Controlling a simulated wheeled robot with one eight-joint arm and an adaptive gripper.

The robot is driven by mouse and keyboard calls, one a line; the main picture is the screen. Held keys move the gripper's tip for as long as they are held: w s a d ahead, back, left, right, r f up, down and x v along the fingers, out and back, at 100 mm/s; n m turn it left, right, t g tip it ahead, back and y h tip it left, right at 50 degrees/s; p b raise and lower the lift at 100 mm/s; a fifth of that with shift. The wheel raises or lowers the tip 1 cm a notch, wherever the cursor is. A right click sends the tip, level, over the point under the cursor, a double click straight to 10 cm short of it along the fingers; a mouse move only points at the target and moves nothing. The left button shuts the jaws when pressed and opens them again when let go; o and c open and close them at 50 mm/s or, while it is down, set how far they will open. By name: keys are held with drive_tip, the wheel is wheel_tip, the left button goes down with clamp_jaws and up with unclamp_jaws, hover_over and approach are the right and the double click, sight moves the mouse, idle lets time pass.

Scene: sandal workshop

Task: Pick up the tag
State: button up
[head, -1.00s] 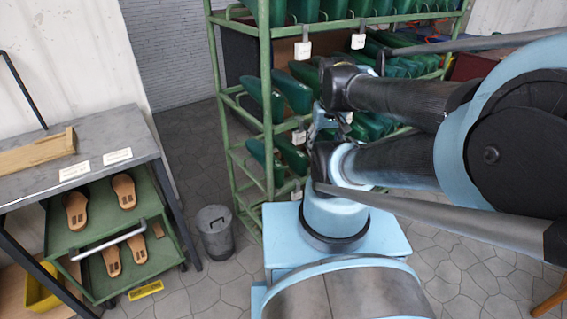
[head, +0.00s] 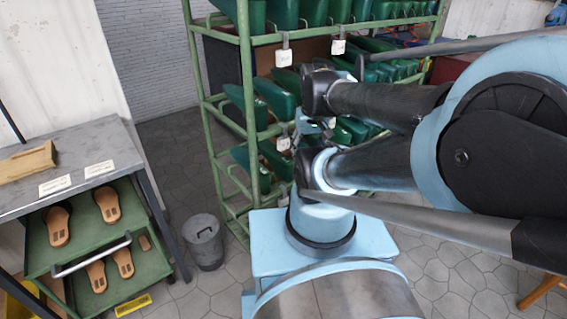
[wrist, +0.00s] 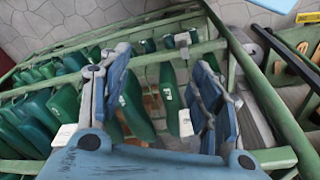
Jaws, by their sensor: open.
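Several white tags hang from the green rack, and I cannot tell which one the task means. In the head view, one hangs at the upper left (head: 284,57), another to its right (head: 338,46), and a lower one (head: 283,143) near my gripper. In the wrist view, a white tag (wrist: 185,122) hangs between my fingers, farther off, beside a green last (wrist: 168,90) with white lettering. Another white tag (wrist: 65,135) is left of the fingers. My gripper (wrist: 160,85) is open, its blue fingers apart with nothing held. In the head view, my arm mostly hides it.
The green rack (head: 246,90) holds rows of green lasts close around my gripper. A grey bin (head: 203,242) stands on the floor left of the rack. A grey table (head: 110,150) and a green cart (head: 125,283) with sandal soles are at the left.

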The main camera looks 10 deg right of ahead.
drive_tip(key=shift+c, duration=0.3)
idle(0.5)
drive_tip(key=c, duration=0.4)
drive_tip(key=shift+d, duration=0.15)
drive_tip(key=shift+c, duration=0.7)
